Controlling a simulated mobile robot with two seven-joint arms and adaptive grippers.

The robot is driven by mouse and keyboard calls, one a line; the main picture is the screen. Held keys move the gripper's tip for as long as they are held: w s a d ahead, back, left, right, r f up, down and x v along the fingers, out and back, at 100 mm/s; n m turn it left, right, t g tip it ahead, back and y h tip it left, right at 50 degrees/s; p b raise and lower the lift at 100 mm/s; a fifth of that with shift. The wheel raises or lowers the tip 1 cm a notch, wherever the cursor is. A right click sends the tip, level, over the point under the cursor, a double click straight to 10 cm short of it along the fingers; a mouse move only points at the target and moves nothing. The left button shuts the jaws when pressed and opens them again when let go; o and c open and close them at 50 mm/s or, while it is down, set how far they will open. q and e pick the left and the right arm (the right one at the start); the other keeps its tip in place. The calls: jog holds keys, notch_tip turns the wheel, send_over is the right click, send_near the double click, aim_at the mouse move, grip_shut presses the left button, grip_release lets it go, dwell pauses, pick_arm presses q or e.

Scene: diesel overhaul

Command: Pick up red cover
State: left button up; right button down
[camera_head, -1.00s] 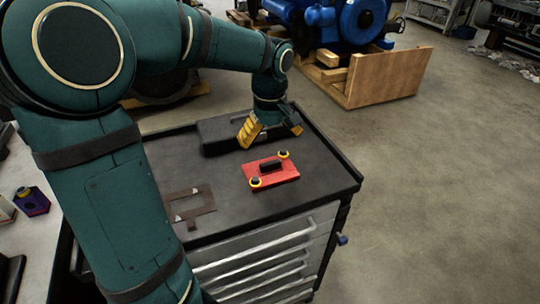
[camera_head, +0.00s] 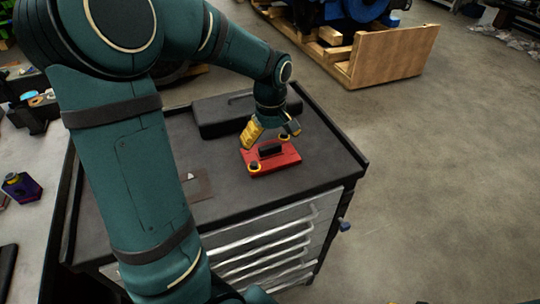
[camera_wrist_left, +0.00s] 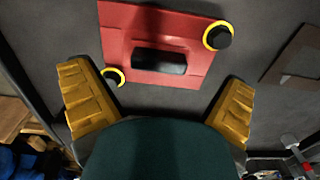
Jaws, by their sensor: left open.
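The red cover (camera_head: 284,160) lies flat on the black top of the tool cabinet. It has a black handle (camera_head: 270,150) in its middle and a yellow-ringed black knob at each of two opposite corners. My left gripper (camera_head: 272,136) is open just behind and above the cover. In the left wrist view, the red cover (camera_wrist_left: 190,66) lies ahead of the two yellow fingers (camera_wrist_left: 160,105), and the handle (camera_wrist_left: 159,62) sits roughly centred between them. The fingers do not touch the cover. My right gripper is not in view.
The cabinet top (camera_head: 225,225) has a dark case (camera_head: 215,116) behind the gripper and a flat brown bracket (camera_head: 199,186) left of the cover. A workbench (camera_head: 25,225) stands at left. A wooden crate panel (camera_head: 395,58) and a blue engine stand behind.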

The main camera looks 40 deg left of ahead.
aim_at(270, 146)
pick_arm(q)
notch_tip(270, 146, down, 5)
jog(key=shift+w+a+b, duration=0.1)
jog(key=shift+a+b, duration=0.05)
jog(key=shift+b, duration=0.4)
jog(key=c, duration=1.2)
